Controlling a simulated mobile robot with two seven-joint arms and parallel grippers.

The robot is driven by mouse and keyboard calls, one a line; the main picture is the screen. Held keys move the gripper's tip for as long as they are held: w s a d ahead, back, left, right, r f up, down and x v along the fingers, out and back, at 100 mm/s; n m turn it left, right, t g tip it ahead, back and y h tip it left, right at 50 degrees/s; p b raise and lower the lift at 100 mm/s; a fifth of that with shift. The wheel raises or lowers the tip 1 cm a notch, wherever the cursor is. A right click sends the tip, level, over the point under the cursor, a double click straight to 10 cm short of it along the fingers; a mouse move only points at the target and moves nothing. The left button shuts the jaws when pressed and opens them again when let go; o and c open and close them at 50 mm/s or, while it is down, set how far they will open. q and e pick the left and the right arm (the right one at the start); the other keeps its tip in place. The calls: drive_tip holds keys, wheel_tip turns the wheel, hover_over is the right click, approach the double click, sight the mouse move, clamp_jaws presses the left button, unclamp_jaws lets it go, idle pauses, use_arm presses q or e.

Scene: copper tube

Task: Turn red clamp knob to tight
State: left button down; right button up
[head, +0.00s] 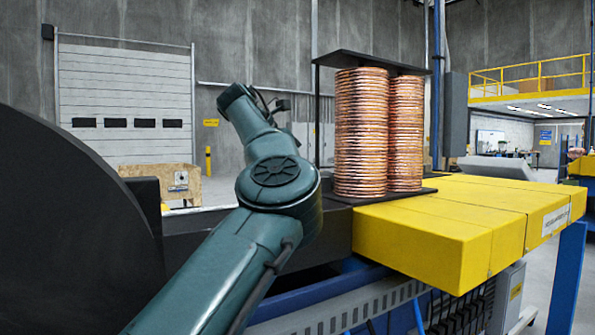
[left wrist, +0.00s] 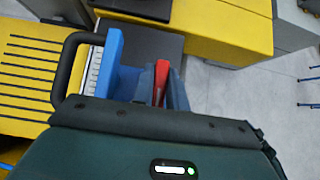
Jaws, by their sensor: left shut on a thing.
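The red clamp knob (left wrist: 161,80) shows as a narrow red piece in the left wrist view, just beyond the gripper body. My left gripper (left wrist: 163,90) has its two dark fingers on either side of it and is shut on it. Most of the knob is hidden between the fingers, so I cannot tell its turn angle. In the head view my left arm shows, but its gripper and the knob do not. My right gripper is in neither view.
A blue bar (left wrist: 113,60) stands close left of the fingers. A slotted yellow panel (left wrist: 30,65) lies farther left. In the head view, copper coils (head: 361,135) stand on a dark base behind a yellow block (head: 420,240).

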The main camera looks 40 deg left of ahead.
use_arm(q)
drive_tip(key=c, duration=1.4)
unclamp_jaws()
drive_tip(key=v, duration=1.3)
drive_tip(key=shift+s, duration=0.1)
